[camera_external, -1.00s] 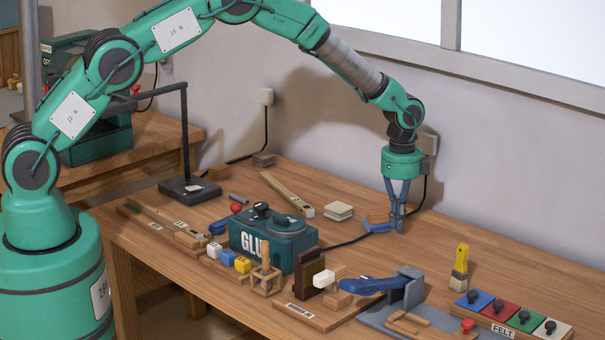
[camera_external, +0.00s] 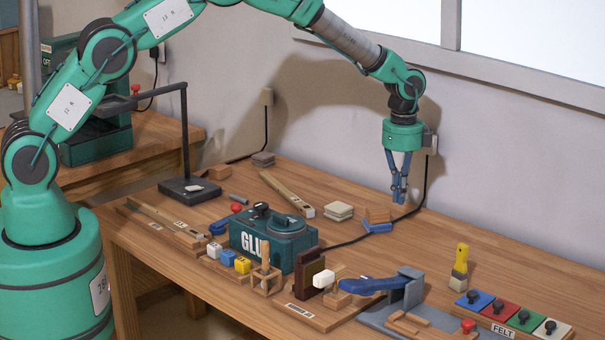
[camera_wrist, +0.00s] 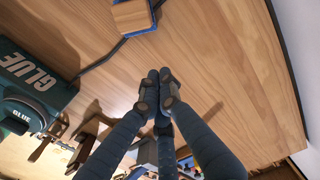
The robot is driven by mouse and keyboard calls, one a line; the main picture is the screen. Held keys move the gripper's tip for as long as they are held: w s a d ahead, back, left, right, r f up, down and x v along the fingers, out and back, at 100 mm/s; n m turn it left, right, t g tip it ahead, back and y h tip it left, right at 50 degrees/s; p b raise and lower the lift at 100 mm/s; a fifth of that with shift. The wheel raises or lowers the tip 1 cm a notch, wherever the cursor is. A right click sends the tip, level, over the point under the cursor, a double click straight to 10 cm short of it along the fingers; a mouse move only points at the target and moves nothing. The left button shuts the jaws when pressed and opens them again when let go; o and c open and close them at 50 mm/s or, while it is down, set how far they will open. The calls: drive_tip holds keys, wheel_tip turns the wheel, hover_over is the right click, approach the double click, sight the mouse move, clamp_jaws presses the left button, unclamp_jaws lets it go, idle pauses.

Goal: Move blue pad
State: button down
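A blue felt pad (camera_external: 475,299) with a dark knob lies at the left end of the row of pads in the FELT tray (camera_external: 503,330), on the right side of the bench. My gripper (camera_external: 400,200) hangs above the back of the bench, pointing down, well to the left of and behind the pad. Its fingertips also show in the wrist view (camera_wrist: 155,92), brought together with nothing seen between them. The blue pad is not clear in the wrist view.
A wooden block on a blue base (camera_external: 377,220) sits just left of my gripper. The green glue machine (camera_external: 280,240) stands mid-bench. A yellow brush (camera_external: 460,267) stands behind the felt tray. A blue-handled tool (camera_external: 378,285) lies in front. Bench beneath the gripper looks clear.

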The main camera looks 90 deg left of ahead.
sight(377, 218)
drive_tip(key=w+a+r+n+p, duration=0.1)
drive_tip(key=w+a+n+p, duration=0.3)
drive_tip(key=a+n+p, duration=0.6)
drive_tip(key=n, duration=0.2)
drive_tip(key=shift+a+r+n, duration=0.15)
drive_tip(key=shift+r+n, duration=0.2)
drive_tip(key=shift+n, duration=0.05)
drive_tip(key=shift+f, duration=0.15)
wheel_tip(377, 218, down, 10)
drive_tip(key=shift+s+r, duration=0.1)
drive_tip(key=shift+s+d+r+p, duration=0.1)
drive_tip(key=shift+s+d+p, duration=0.1)
drive_tip(key=shift+s, duration=0.35)
drive_tip(key=shift+s+d+r+p, duration=0.1)
drive_tip(key=shift+s+d+p, duration=0.1)
drive_tip(key=shift+s, duration=0.35)
drive_tip(key=shift+s+d+f, duration=0.15)
drive_tip(key=shift+s+d, duration=0.05)
drive_tip(key=shift+s, duration=0.25)
drive_tip(key=shift+s+d, duration=0.1)
drive_tip(key=shift+s, duration=0.2)
drive_tip(key=shift+s, duration=0.1)
